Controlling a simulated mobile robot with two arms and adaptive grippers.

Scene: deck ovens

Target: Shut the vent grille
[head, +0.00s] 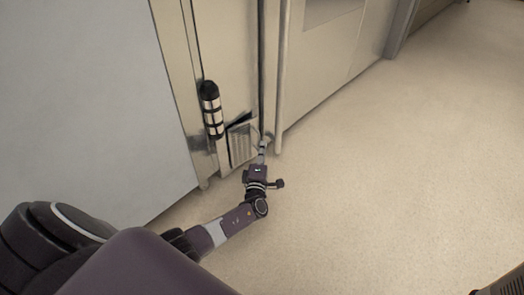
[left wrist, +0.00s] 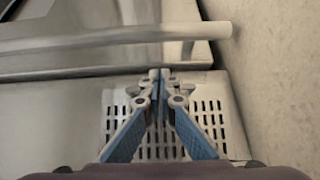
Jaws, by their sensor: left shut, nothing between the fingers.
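The vent grille (head: 239,146) is a small slotted metal panel low on the oven front, in the middle of the head view. A dark gap shows along its top edge, so it looks tilted outward. In the left wrist view the slotted panel (left wrist: 209,120) lies behind and below my fingers. My left gripper (head: 264,140) is at the grille's right side in the head view. In the left wrist view my left gripper (left wrist: 159,78) is shut and empty, its tips near the panel's upper edge. Whether they touch it I cannot tell. My right gripper is not in view.
A horizontal metal bar (left wrist: 110,37) crosses above the fingertips in the left wrist view. A black and silver cylinder (head: 211,110) is mounted left of the grille. A large pale panel (head: 85,110) stands at left. The floor (head: 400,150) to the right is clear.

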